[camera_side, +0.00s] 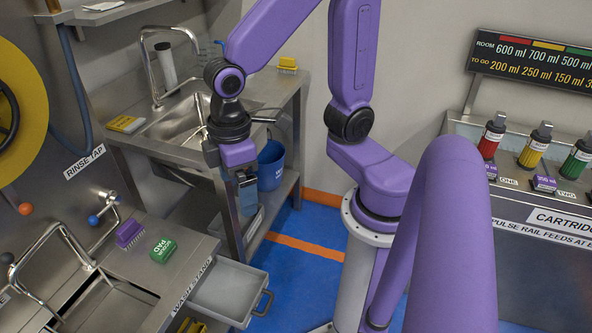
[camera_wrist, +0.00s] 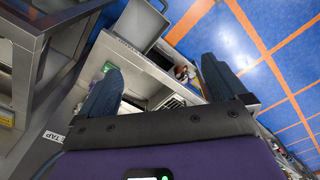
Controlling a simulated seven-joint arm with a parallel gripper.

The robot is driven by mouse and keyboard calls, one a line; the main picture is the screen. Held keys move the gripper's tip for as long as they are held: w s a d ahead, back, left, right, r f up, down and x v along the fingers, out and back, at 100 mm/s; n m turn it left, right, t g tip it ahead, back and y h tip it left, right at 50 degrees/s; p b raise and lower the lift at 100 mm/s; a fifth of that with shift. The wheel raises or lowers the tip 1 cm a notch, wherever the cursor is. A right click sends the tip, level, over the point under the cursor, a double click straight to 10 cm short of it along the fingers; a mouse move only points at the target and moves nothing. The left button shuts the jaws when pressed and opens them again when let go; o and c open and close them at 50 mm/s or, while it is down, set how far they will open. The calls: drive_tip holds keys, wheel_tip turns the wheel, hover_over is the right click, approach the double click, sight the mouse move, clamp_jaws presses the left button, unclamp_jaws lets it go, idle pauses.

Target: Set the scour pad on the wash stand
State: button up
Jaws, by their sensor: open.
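The scour pad (camera_side: 162,250) is a green block with white lettering. It lies flat on the steel top of the lower-left sink unit, whose edge label (camera_side: 192,285) appears to read "WASH STAND" (camera_side: 203,252). My gripper (camera_side: 247,195) hangs above and to the right of the pad in the side view, clear of it, near the front of the back sink. In the wrist view my gripper (camera_wrist: 162,80) has its two dark fingers wide apart with nothing held between them. A small green patch (camera_wrist: 108,67) by the left finger may be the pad, mostly hidden.
A purple brush (camera_side: 130,233) stands just left of the pad. A grey open bin (camera_side: 228,290) is right of the stand. A blue bucket (camera_side: 271,166) sits under the back sink (camera_side: 190,120), close behind my gripper. Yellow items (camera_side: 127,124) lie on that sink's top.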

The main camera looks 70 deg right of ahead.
drive_tip(key=s+d+r+n, duration=0.1)
drive_tip(key=s+d+n, duration=0.1)
drive_tip(key=s+d, duration=0.3)
drive_tip(key=s, duration=0.4)
drive_tip(key=shift+d+n, duration=0.3)
drive_tip(key=shift+d, duration=0.05)
drive_tip(key=shift+c, duration=0.3)
idle(0.4)
